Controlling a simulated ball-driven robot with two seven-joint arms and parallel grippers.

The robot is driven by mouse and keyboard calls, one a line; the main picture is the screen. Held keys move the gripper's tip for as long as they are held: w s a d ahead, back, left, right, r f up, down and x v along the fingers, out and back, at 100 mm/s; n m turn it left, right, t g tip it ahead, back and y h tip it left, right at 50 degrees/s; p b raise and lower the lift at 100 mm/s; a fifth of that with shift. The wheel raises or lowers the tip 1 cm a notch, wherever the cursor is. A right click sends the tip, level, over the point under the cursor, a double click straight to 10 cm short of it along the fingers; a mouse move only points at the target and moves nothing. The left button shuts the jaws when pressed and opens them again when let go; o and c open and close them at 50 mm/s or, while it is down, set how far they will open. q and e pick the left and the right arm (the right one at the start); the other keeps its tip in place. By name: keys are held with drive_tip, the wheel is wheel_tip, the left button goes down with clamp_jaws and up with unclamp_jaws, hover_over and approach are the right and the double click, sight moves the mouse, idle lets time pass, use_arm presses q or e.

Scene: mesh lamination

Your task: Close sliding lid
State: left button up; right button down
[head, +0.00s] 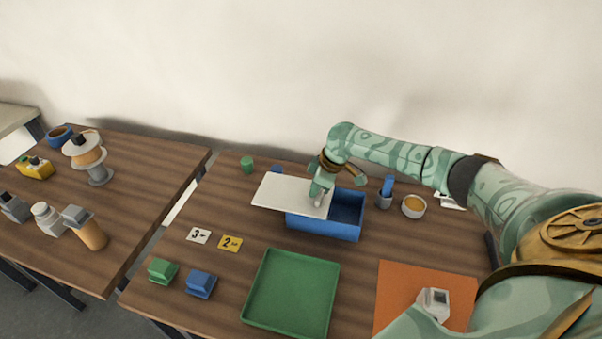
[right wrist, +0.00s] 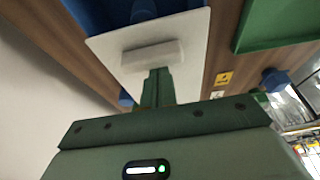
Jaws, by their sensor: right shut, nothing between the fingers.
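The blue box (head: 325,227) stands on the middle table, its right part open at the top. The white sliding lid (head: 280,194) covers its left part and sticks out past the box's left end. In the right wrist view the lid (right wrist: 190,65) carries a raised pale handle block (right wrist: 152,55). My right gripper (head: 317,198) is at the lid's right end, shut and empty. In the right wrist view its fingertips (right wrist: 158,77) are at the side of the handle block; whether they touch it I cannot tell. My left gripper is not in view.
In front are a green tray (head: 293,321), an orange mat (head: 394,285), green (head: 162,269) and blue (head: 201,283) blocks and two number cards. A grey cup (head: 384,202) and a bowl (head: 413,207) stand to the box's right.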

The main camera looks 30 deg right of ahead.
drive_tip(key=s+d+p, duration=0.4)
drive_tip(key=s+d, duration=0.3)
drive_tip(key=shift+s, duration=0.25)
drive_tip(key=shift+s+f, duration=0.1)
